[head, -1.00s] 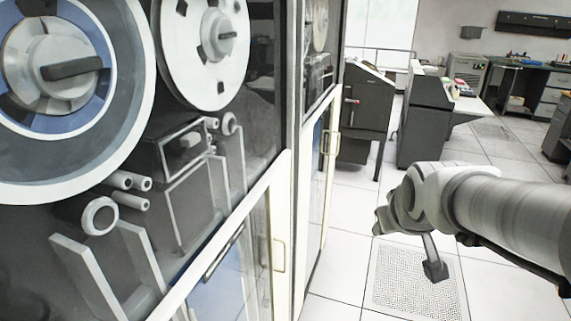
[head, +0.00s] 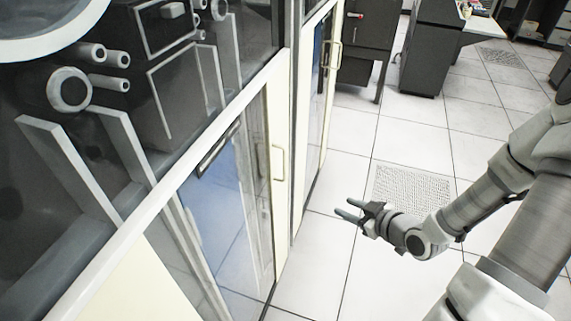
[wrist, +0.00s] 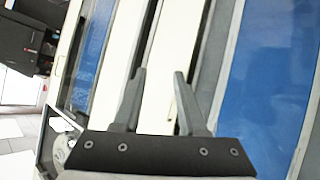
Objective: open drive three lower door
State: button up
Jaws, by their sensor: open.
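A tape drive cabinet fills the left of the head view. Its lower door (head: 182,282) has a cream frame, a bluish glass pane and a pale bar handle (head: 277,162) near its right edge. The door appears shut. A second drive behind it has a lower door with a similar handle (head: 335,55). I see no number showing which is drive three. My gripper (head: 345,207) is open and empty, to the right of the near handle and apart from it, fingers pointing left.
Open tiled floor (head: 400,290) lies right of the cabinets, with a perforated tile (head: 405,187) behind my gripper. Dark consoles (head: 430,60) stand at the back. Tape reels and rollers are behind the near drive's upper glass.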

jog(key=s+a+r+m+t+y+b, duration=0.1)
jog(key=s+a+r+t+y, duration=0.1)
jog(key=a+t+y, duration=0.25)
jog(key=b, duration=1.2)
send_near(285, 164)
jog(key=b+x, duration=0.1)
jog(key=x, duration=0.8)
jog(key=shift+r, duration=0.1)
jog(key=shift+c, duration=0.2)
grip_shut()
dwell(0.5)
